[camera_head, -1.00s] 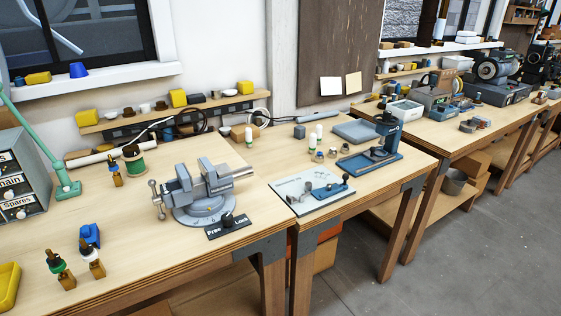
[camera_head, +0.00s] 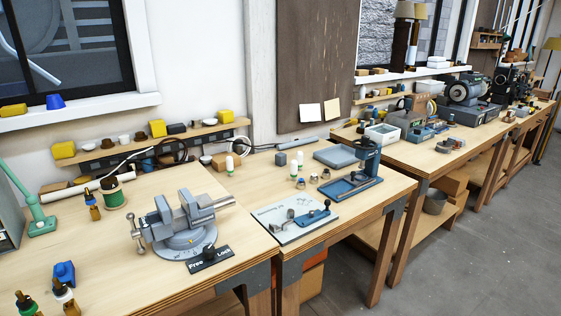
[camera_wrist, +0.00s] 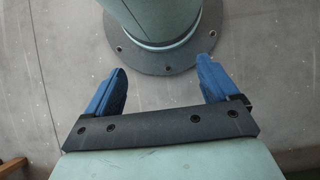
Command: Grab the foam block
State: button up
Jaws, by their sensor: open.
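No thing in view can be named the foam block with certainty. A small grey cube (camera_head: 281,159) sits on the middle bench, left of a flat blue-grey slab (camera_head: 336,156); I cannot tell whether either is foam. My gripper (camera_wrist: 163,68) shows only in the wrist view. Its two blue fingers are wide apart with nothing between them. It is over grey floor, near a round bolted base plate, and no bench object is close to it. The head view does not show it.
A grey vise (camera_head: 180,228) stands on the near bench. A blue stand (camera_head: 366,166) and a pale board with a small blue tool (camera_head: 295,219) are on the middle bench. White-and-green bottles (camera_head: 300,170) stand near the cube. The floor (camera_head: 450,260) to the right is clear.

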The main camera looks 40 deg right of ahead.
dwell(0.3)
jog(key=shift+c, duration=1)
